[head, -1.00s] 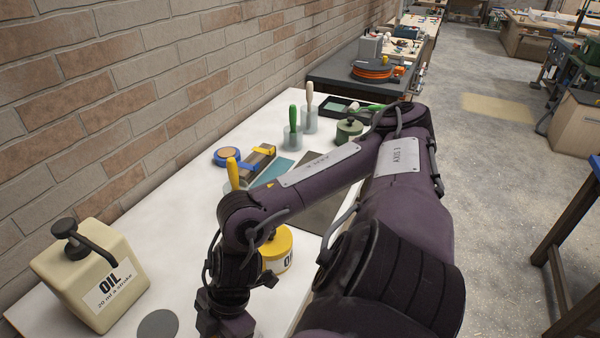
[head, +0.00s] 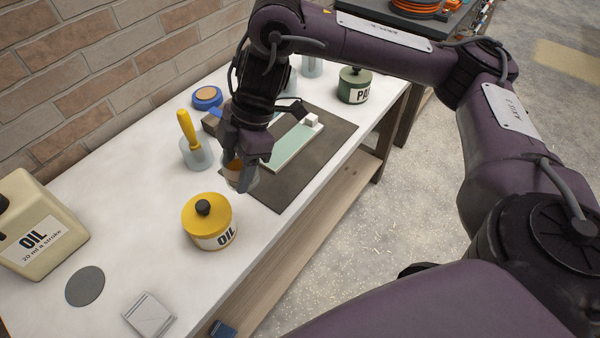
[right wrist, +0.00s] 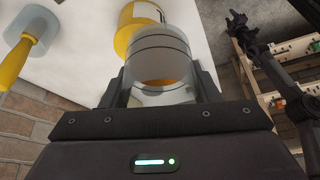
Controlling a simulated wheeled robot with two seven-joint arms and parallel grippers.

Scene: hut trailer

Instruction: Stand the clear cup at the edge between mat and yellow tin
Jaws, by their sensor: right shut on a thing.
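My right gripper (head: 240,168) is shut on the clear cup (head: 241,181), which is partly hidden by the fingers. The cup is between the near-left corner of the dark mat (head: 335,140) and the yellow tin (head: 207,222), slightly beyond the tin. I cannot tell whether its base touches the bench. In the right wrist view the clear cup (right wrist: 158,58) sits between the two fingers, with the yellow tin (right wrist: 128,22) behind it. I do not clearly see my left gripper.
A clear cup with a yellow-handled tool (head: 194,150) stands left of the gripper. A pale green block (head: 290,147) lies on the mat. A green tin (head: 355,86), oil can (head: 42,225), grey disc (head: 85,286) and clear square (head: 149,315) are around. Bare bench lies left of the tin.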

